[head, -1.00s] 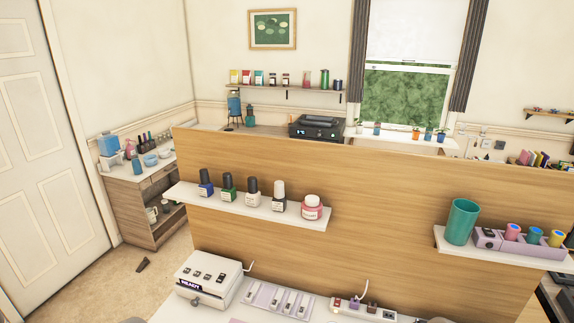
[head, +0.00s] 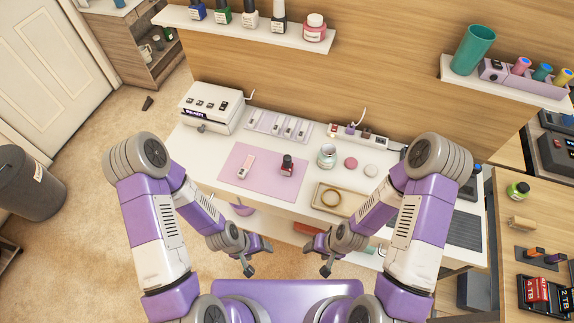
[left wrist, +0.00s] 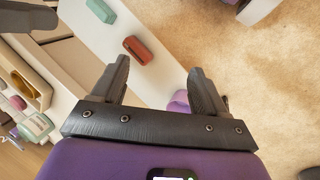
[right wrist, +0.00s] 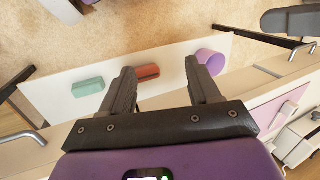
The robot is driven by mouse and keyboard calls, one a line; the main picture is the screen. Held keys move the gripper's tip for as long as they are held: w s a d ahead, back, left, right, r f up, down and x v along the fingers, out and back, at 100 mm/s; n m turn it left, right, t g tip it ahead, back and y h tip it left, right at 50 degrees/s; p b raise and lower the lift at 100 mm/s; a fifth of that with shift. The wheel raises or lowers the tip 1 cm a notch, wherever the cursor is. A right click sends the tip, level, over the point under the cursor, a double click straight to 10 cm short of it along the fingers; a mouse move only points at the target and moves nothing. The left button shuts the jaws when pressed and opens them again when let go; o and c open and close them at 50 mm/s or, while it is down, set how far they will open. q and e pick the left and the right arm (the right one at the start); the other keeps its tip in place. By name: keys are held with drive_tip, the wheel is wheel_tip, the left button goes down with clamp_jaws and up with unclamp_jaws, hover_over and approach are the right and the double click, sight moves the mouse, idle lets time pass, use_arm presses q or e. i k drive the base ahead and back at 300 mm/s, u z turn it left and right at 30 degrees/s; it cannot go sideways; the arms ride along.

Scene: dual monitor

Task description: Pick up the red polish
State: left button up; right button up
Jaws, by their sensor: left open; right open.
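The red polish (head: 287,165) is a small dark red bottle with a black cap. It stands upright on the right part of a pink-purple mat (head: 236,172) on the white desk in the head view. My left gripper (head: 259,260) is open and empty in front of the desk, apart from the bottle. My right gripper (head: 316,259) is also open and empty, facing it. In the left wrist view the open fingers (left wrist: 160,66) hold nothing. In the right wrist view the fingers (right wrist: 160,66) are also apart. Neither wrist view clearly shows the red polish.
A white jar (head: 326,155), a pink disc (head: 350,163) and a tray with a gold ring (head: 331,198) lie right of the mat. A white box (head: 212,107) stands behind left. Shelf bottles (head: 249,14) are above. A lower shelf (right wrist: 205,44) holds several items.

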sight(288, 172)
drive_tip(key=z, duration=1.35)
drive_tip(key=k, duration=0.85)
drive_tip(key=u, duration=1.25)
drive_tip(key=i, duration=1)
drive_tip(key=u, duration=0.05)
